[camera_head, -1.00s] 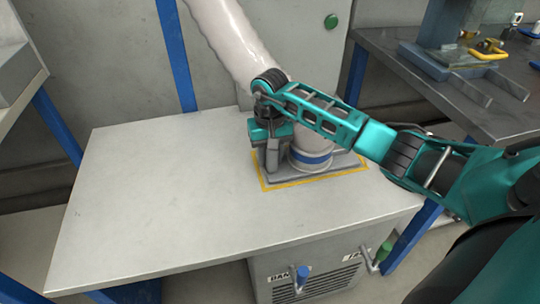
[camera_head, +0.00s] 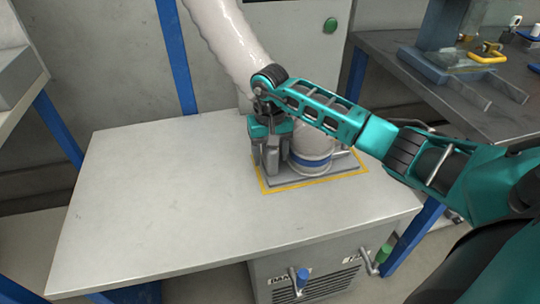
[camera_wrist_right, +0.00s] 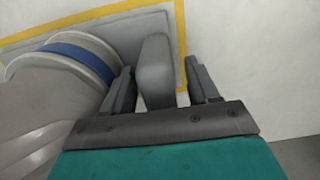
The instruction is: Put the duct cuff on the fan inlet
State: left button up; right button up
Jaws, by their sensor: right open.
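The pale flexible duct (camera_head: 229,40) comes down from the top and passes behind my right arm. Below the arm a pale round end with a blue band (camera_head: 311,163) stands upright on the grey base plate (camera_head: 338,173); it also shows in the right wrist view (camera_wrist_right: 77,54). I cannot tell where cuff and fan inlet meet. My right gripper (camera_head: 267,160) is just left of this round end, pointing down. In the right wrist view its open fingers (camera_wrist_right: 163,80) stand either side of a grey upright block (camera_wrist_right: 155,62), with gaps. My left gripper is out of view.
A yellow outline (camera_head: 290,186) surrounds the base plate on the pale table (camera_head: 165,195). The table's left part is clear. A blue-handled valve (camera_head: 301,278) and a green-handled one (camera_head: 381,255) stick out below its front edge. A dark bench (camera_head: 440,90) stands at the right.

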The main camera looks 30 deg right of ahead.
notch_tip(320, 180, up, 10)
jog(key=shift+r+p, duration=0.25)
jog(key=shift+p, duration=0.7)
